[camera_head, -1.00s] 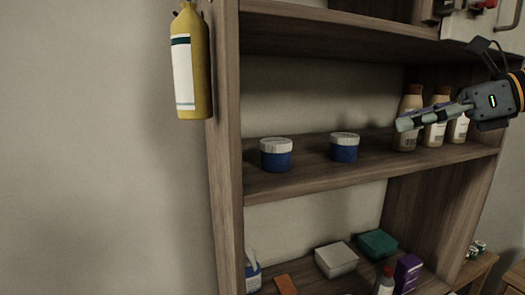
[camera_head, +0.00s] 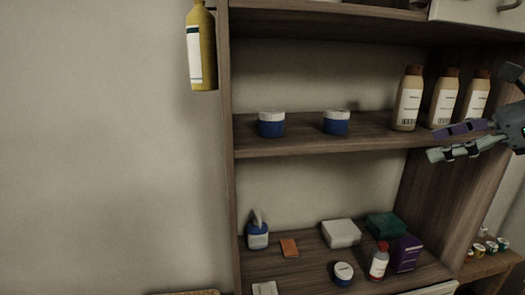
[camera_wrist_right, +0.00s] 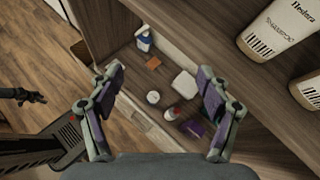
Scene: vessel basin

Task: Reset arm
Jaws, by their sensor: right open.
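My right gripper (camera_head: 440,143) reaches in from the right edge in the head view, in front of the upper shelf board and below the cream bottles (camera_head: 443,98). In the right wrist view its two fingers stand wide apart, and the gripper (camera_wrist_right: 157,76) is open with nothing between them. Through the gap the lower shelf shows well beyond the fingertips. A dark jointed shape at the left edge of the right wrist view looks like my left gripper (camera_wrist_right: 22,96); its jaws are too small to read. The head view shows no left arm.
The wooden shelf (camera_head: 330,148) holds two blue jars (camera_head: 271,129). Below stand a spray bottle (camera_head: 257,236), orange block (camera_head: 289,248), white box (camera_head: 341,233), green box (camera_head: 386,226), red-capped bottle (camera_head: 379,263) and purple box (camera_head: 407,254).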

